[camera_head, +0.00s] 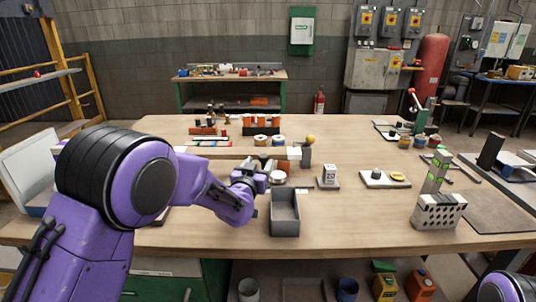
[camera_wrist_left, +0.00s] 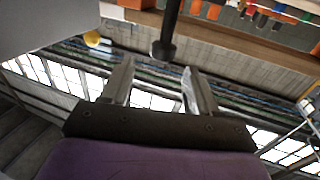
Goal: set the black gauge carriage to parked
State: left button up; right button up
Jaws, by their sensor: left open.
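My left gripper (camera_head: 262,177) is over the middle of the workbench, just behind the grey open bin. In the left wrist view its two fingers (camera_wrist_left: 157,75) are spread, with nothing between them. A dark rod with a flared end (camera_wrist_left: 167,42) shows just beyond the fingertips, apart from them; I cannot tell whether it belongs to the black gauge carriage. I cannot clearly pick out the carriage in the head view, where my gripper hides part of the bench. My right gripper is out of view.
The grey open bin (camera_head: 285,221) stands in front. A long beam (camera_head: 232,152) crosses behind, with a yellow ball (camera_head: 310,138) near its right end.

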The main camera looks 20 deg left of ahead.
pick_arm(q)
jog(key=w, duration=0.8)
jog(key=shift+w+a+f+p, duration=0.1)
jog(key=shift+w+a+p, duration=0.05)
jog(key=shift+a+p, duration=0.15)
jog(key=shift+d, duration=0.1)
grip_shut()
